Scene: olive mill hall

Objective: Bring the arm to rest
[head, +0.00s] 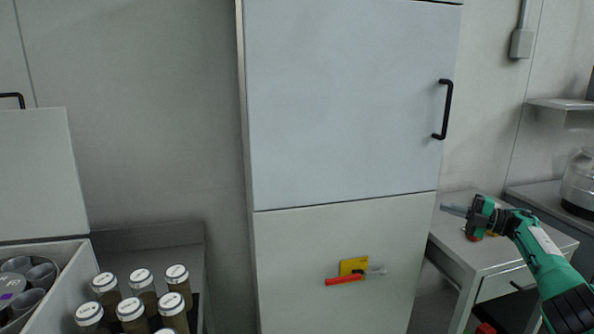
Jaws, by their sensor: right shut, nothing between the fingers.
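My right gripper (456,208) is at the right of the head view, on a green and black arm that comes in from the lower right. Its fingers are shut with nothing between them and point left. It hangs in the air in front of a small grey table, to the right of the tall cabinet (345,110). My left gripper is not in view.
The cabinet's upper door is closed and has a black handle (448,110). A yellow and red fitting (353,266) is on its lower panel. An open box (62,290) and several white-capped bottles (176,275) stand at lower left. The small table (500,248) is behind my arm.

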